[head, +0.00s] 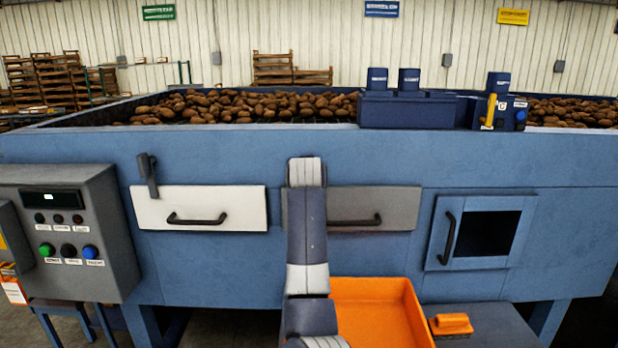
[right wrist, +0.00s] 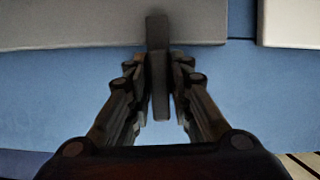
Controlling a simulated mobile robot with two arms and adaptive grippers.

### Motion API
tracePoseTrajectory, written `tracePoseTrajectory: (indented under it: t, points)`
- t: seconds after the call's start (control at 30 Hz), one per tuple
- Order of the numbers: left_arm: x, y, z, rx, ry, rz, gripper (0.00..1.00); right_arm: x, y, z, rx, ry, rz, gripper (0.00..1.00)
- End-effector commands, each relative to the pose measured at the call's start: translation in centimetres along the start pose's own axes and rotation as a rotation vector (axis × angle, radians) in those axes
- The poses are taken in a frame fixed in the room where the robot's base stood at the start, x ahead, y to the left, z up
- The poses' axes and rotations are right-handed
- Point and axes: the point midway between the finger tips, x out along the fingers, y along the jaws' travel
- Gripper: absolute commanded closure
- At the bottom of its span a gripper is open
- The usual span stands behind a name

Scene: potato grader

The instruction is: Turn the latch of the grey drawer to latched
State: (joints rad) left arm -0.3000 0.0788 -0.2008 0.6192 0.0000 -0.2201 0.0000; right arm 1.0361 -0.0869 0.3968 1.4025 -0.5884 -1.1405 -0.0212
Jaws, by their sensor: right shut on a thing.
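The grey drawer (head: 398,207) is shut in the blue machine front, right of centre in the head view. My right arm covers its left part, so its latch and my right gripper are hidden there. In the right wrist view the grey drawer (right wrist: 70,22) fills the top left. Its dark latch (right wrist: 157,30) is a narrow bar, nearly upright in the picture, reaching from the blue panel across the drawer's edge. My right gripper (right wrist: 158,78) is shut on this latch, with a finger on each side. My left gripper is not in view.
A white drawer (head: 198,208) with its own dark latch (head: 149,176) is on the left. A grey control box (head: 75,230) stands farther left. An orange bin (head: 378,312) is below the grey drawer. A blue framed hatch (head: 480,264) with a black handle is on the right.

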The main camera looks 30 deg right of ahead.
Motion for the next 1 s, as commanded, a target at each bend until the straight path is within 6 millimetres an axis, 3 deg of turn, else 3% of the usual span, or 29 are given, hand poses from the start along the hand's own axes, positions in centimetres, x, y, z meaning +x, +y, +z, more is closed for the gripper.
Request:
tracePoseTrajectory:
  t: [0.7, 0.73, 0.77, 1.0]
  points:
    - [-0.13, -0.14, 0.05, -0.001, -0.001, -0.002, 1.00, 0.18, -0.16, 0.59, 0.070, -0.013, -0.031, 1.00]
    - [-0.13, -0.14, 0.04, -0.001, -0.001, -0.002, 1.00, 0.18, -0.17, 0.59, 0.070, -0.013, -0.031, 0.76]
    - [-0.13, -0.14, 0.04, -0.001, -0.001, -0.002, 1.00, 0.18, -0.16, 0.58, 0.070, -0.012, -0.031, 0.69]
    - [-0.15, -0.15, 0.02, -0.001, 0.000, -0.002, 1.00, 0.09, -0.07, 0.28, 0.069, -0.006, -0.030, 0.67]
